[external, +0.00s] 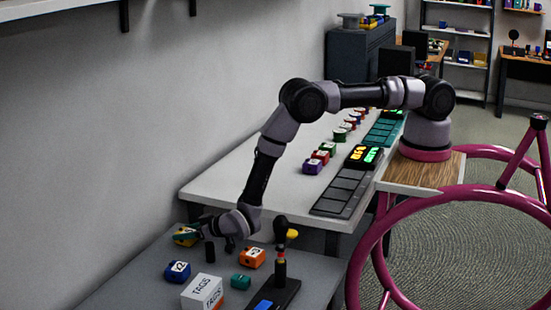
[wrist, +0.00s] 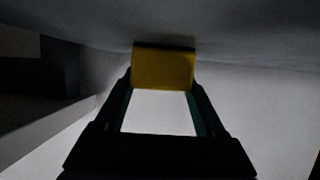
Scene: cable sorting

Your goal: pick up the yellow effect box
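The yellow effect box (wrist: 163,68) fills the gap between my teal fingertips in the wrist view, with one finger along each side and no clear gap. In the external view the yellow effect box (external: 186,241) is at the left side of the lower grey table, partly hidden by my gripper (external: 187,234). My gripper reaches it from the right, with the wrist low and nearly level. Whether the box rests on the table or is slightly raised is hard to tell.
A blue box (external: 177,271), an orange box (external: 252,258), a teal box (external: 241,282) and a white TAGS box (external: 203,292) stand nearby. A dark stand (external: 280,268) with a yellow-tipped top is to the right. The higher white table (external: 240,178) lies behind.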

